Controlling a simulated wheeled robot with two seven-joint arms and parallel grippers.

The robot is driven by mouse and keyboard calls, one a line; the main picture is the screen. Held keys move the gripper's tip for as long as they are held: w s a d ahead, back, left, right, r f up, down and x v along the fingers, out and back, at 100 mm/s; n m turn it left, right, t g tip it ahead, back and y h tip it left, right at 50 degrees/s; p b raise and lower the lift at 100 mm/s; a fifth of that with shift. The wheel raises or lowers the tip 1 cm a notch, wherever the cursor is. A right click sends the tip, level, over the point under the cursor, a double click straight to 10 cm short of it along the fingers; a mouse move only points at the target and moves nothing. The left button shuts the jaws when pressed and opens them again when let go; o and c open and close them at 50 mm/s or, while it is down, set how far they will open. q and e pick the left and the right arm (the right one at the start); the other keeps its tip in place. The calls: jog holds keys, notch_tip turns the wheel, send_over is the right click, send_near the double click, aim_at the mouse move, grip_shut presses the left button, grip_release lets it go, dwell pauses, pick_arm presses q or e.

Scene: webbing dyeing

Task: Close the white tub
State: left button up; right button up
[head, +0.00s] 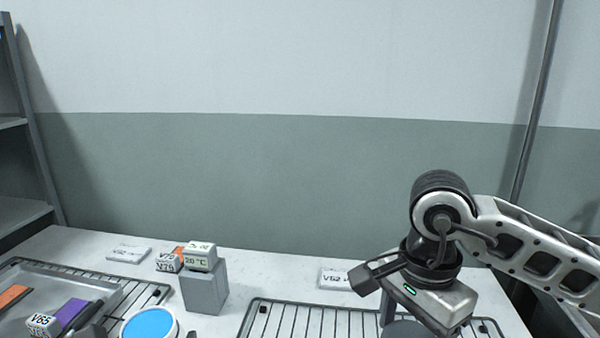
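The white tub (149,324) stands at the bottom edge of the head view, left of centre. It is round, with a white rim around a blue surface; I cannot tell whether that is dye or a cover. My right gripper (410,322) points down over the right part of the table, well apart from the tub. One finger shows; the other is hidden by its body. A dark grey round piece (404,330) shows under it, cut by the frame edge; I cannot tell if it is gripped. My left gripper is not in view.
A metal tray (50,278) at left holds orange and purple pieces and a V65 label block. A grey block (204,289) with a 20 °C tag stands behind the tub. A wire rack (300,318) lies at centre right. A V62 card (334,279) lies behind it.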

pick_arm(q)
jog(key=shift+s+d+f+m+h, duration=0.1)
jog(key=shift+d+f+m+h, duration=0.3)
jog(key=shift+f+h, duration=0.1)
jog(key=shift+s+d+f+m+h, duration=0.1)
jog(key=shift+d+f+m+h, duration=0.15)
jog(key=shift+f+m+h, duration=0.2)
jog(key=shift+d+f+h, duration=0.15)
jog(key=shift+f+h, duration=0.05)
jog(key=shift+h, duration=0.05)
pick_arm(e)
jog(key=s+d+f+n, duration=0.1)
jog(key=d+f+n, duration=0.3)
jog(key=n, duration=0.8)
jog(key=shift+d+f, duration=0.35)
jog(key=shift+f, duration=0.6)
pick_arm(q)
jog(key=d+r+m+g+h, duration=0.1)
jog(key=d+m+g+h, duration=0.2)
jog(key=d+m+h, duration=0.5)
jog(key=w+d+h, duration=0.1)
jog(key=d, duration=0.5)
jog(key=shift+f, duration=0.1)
